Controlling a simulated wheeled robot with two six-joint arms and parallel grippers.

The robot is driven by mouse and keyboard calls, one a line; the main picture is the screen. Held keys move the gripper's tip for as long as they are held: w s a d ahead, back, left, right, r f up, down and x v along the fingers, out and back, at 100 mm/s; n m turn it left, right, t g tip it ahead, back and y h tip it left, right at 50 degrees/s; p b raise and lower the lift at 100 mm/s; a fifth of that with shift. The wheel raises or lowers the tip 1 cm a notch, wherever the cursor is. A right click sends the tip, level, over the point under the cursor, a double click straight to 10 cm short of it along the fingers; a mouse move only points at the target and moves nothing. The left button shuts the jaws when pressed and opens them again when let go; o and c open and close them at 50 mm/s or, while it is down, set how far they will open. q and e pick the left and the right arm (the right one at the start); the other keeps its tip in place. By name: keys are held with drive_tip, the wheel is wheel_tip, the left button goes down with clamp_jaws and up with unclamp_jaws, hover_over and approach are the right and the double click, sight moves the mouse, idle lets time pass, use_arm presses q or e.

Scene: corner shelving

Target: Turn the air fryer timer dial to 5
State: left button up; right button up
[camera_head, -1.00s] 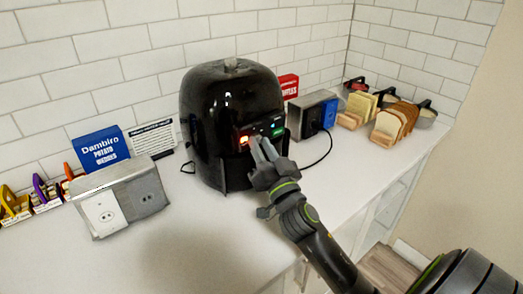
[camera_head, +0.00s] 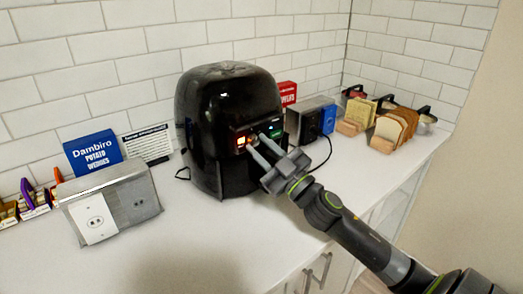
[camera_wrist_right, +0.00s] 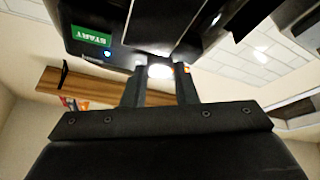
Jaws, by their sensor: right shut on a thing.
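The black air fryer (camera_head: 228,105) stands on the white counter, its control panel facing right and toward me. The panel has an orange-red light at left and a green START label (camera_wrist_right: 91,36) at right. My right gripper (camera_head: 263,146) reaches the panel from the lower right, fingertips against its lower middle. The right wrist view shows its two fingers (camera_wrist_right: 161,82) shut on a small bright knob-like part, which I take for the timer dial (camera_wrist_right: 160,71). Its markings and setting cannot be read. My left gripper is not in view.
A metal outlet box (camera_head: 110,200) and a blue potato wedges box (camera_head: 93,152) stand left of the fryer. A black cord runs beside the fryer. The front counter is clear.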

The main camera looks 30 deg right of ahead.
drive_tip(key=shift+d+n+g+y, duration=0.1)
drive_tip(key=shift+n+g+y, duration=0.2)
drive_tip(key=shift+n+y, duration=0.45)
drive_tip(key=shift+n, duration=0.45)
drive_tip(key=o, duration=1)
